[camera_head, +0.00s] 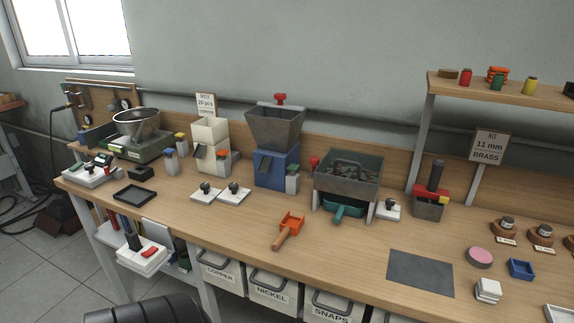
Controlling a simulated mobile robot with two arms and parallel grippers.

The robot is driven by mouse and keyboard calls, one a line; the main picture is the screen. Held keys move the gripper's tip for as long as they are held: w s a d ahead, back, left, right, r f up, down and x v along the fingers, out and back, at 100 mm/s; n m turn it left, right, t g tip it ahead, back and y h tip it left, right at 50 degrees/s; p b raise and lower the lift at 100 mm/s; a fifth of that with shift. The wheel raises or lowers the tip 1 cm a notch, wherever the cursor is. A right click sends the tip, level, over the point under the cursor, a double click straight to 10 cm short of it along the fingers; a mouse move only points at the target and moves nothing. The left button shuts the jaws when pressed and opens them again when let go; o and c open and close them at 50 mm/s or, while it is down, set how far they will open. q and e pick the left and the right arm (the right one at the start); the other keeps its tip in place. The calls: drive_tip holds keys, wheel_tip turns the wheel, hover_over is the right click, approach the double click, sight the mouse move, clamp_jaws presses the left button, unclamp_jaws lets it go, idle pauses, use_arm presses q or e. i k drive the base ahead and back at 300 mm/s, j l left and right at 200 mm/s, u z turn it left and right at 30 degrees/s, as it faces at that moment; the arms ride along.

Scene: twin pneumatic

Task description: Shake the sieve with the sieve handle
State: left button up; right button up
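The sieve is a grey, open-topped rectangular box (332,189) on a legged stand, right of the middle of the workbench. A dark arched bar, which looks like the sieve handle (350,164), lies across the box. The inside of the box is dark and its contents are too small to tell. A teal tray or scoop (346,212) sits low under the box, between the legs. Neither of my grippers shows in the head view, so nothing of mine is seen touching the sieve.
A blue machine with a grey hopper (275,130) stands left of the sieve. An orange scoop (290,225) lies in front. A small white block with a black knob (388,208) and a red-topped device (430,195) stand to the right. A dark mat (420,273) lies front right.

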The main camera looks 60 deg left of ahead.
sight(314, 160)
drive_tip(key=u, duration=1.55)
drive_tip(key=i+j, duration=0.2)
drive_tip(key=i+j+z, duration=0.15)
drive_tip(key=z, duration=0.2)
drive_tip(key=i+j+z, duration=0.1)
drive_tip(key=j+z, duration=0.6)
drive_tip(key=z, duration=0.5)
drive_tip(key=i+j, duration=0.05)
drive_tip(key=j, duration=0.05)
